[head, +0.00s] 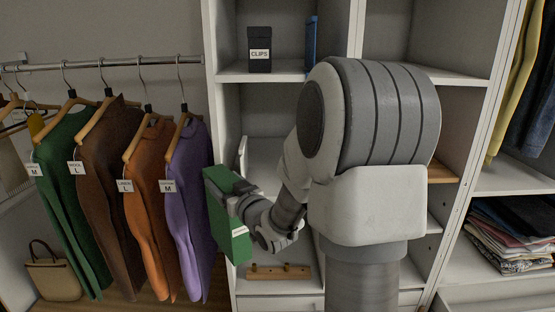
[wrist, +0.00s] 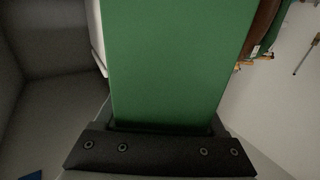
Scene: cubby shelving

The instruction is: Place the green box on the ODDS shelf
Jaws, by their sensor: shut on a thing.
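The green box (head: 220,217) is upright and a little tilted, in front of the left edge of the shelving, beside the purple garment. A small white label shows low on its side, too small to read. My gripper (head: 240,204) is shut on the box from its right side. In the wrist view the green box (wrist: 170,60) fills the middle, rising from the black gripper bar. No label reading ODDS is legible in either view, so I cannot tell which cubby it is. My arm hides much of the middle and right cubbies.
A dark box labelled CLIPS (head: 260,50) and a blue upright item (head: 311,42) stand on the upper left shelf (head: 285,77). A wooden peg rail (head: 280,272) sits below. Garments (head: 120,200) hang at left over a tan bag (head: 53,275). Folded clothes (head: 512,235) are at right.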

